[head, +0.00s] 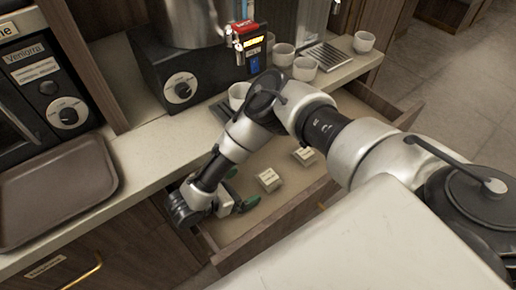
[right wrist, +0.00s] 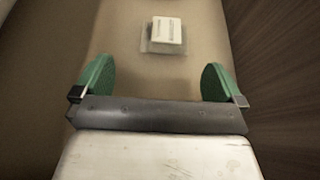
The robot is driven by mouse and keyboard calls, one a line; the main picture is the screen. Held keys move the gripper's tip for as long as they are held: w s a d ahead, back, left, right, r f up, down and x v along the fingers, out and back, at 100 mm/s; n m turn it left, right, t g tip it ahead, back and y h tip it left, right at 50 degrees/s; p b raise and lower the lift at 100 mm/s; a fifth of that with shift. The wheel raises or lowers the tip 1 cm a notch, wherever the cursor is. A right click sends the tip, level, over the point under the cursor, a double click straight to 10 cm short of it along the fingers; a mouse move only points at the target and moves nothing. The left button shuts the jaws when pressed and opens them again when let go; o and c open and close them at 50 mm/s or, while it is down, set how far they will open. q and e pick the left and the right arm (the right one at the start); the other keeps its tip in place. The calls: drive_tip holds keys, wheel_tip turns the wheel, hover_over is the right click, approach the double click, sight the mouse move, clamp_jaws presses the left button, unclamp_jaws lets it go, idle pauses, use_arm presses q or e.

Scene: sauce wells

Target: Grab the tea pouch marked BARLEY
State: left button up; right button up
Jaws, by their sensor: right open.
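Two small pale tea pouches lie in an open drawer (head: 243,232) in the head view. The nearer pouch (head: 268,180) is just to the right of my right gripper (head: 242,189), and the farther pouch (head: 304,156) lies beyond it. In the right wrist view, my right gripper (right wrist: 157,80) is open with green fingertips wide apart and nothing between them. One pouch (right wrist: 165,33) with a white label lies ahead of the fingers, apart from them. The print on the labels is too small to read, so I cannot tell which is BARLEY. My left gripper is not in view.
The drawer's front wall (head: 275,227) and the counter edge bound the space around my right gripper. Several white cups, including one cup (head: 364,42), and a dark machine (head: 180,72) stand on the counter. A brown tray (head: 57,190) lies at left.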

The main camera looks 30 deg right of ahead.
sight(261, 181)
drive_tip(key=x, duration=0.7)
drive_tip(key=shift+s+d, duration=0.3)
drive_tip(key=shift+s, duration=0.1)
drive_tip(key=c, duration=0.9)
